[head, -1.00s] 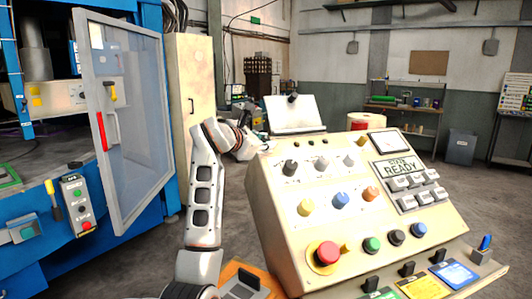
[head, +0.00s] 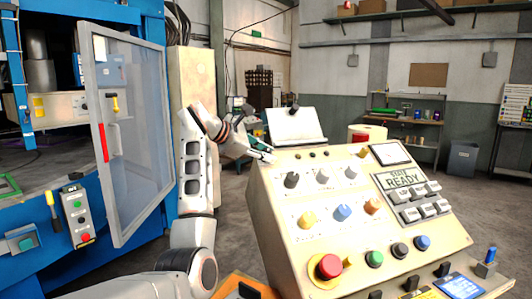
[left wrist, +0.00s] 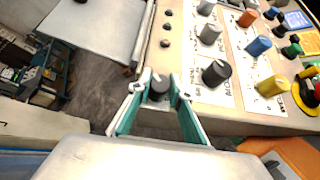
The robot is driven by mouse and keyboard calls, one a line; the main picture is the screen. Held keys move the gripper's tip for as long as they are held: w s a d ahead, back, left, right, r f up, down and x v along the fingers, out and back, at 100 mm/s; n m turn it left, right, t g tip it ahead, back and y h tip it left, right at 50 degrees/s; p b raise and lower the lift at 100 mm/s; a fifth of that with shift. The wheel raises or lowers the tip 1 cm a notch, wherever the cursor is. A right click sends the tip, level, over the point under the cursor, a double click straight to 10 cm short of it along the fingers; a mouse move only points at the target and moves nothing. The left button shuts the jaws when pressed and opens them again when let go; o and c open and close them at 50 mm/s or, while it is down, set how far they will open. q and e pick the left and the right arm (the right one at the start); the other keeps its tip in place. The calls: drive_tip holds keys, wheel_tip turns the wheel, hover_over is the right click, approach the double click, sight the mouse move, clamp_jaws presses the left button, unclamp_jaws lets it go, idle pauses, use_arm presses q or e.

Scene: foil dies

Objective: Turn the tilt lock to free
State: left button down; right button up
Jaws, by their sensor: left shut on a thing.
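My left gripper (head: 266,156) reaches the upper left edge of the cream control console (head: 258,215). In the left wrist view its teal fingers (left wrist: 160,92) are shut on a dark round knob (left wrist: 159,86) with a pale mark, beside the console's edge. No label for this knob is readable, so I cannot tell its setting or whether it is the tilt lock. In the head view the gripper hides it. A separate black knob (left wrist: 216,73) sits on the panel to its right, apart from the fingers. My right gripper is out of view.
The panel also carries a yellow knob (head: 307,219), a blue knob (head: 343,212) and a red mushroom button (head: 328,267). A pale tilted board (head: 296,124) stands behind the console. A clear machine door (head: 130,140) hangs open at the left, close to my arm.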

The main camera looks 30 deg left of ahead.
use_arm(q)
drive_tip(key=shift+f, duration=0.2)
drive_tip(key=c, duration=1.8)
unclamp_jaws()
drive_tip(key=shift+w, duration=0.1)
drive_tip(key=shift+r, duration=0.15)
drive_tip(key=v, duration=1.2)
